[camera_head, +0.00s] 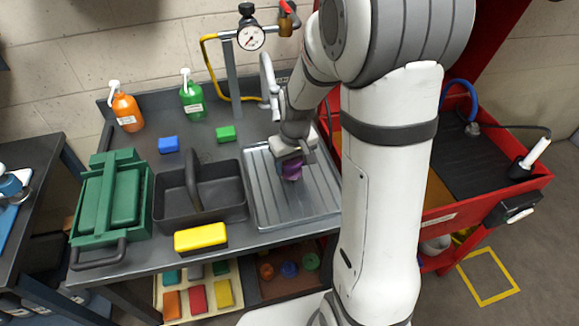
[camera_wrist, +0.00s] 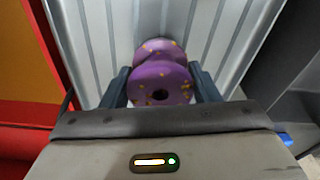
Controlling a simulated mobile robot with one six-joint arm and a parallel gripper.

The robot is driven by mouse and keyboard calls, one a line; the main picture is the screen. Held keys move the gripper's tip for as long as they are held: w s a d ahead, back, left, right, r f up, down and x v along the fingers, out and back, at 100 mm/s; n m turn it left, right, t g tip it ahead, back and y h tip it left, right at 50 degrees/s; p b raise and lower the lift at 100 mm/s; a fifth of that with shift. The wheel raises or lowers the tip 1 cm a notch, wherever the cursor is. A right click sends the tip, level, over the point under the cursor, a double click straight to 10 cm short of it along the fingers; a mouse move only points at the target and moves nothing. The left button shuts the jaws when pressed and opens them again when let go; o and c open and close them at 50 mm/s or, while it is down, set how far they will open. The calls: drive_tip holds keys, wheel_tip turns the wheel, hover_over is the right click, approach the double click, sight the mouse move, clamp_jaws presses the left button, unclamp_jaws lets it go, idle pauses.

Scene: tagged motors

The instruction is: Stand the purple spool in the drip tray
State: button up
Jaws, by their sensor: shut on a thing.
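The purple spool (camera_wrist: 160,84) has yellow specks and a dark hole in its flange. In the wrist view it sits between the two fingers of my gripper (camera_wrist: 162,88), which is shut on it. I cannot tell whether the spool touches the tray.
A dark tote with a handle (camera_head: 200,207) stands left of the tray, with a yellow block (camera_head: 201,237) in front. Blue (camera_head: 168,145) and green (camera_head: 226,134) blocks lie behind. A pressure gauge post (camera_head: 250,38) rises at the back. A red cart (camera_head: 440,215) stands right.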

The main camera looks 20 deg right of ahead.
drive_tip(key=shift+f, duration=1.05)
drive_tip(key=shift+f, duration=0.1)
drive_tip(key=o, duration=1.3)
drive_tip(key=shift+o, duration=0.2)
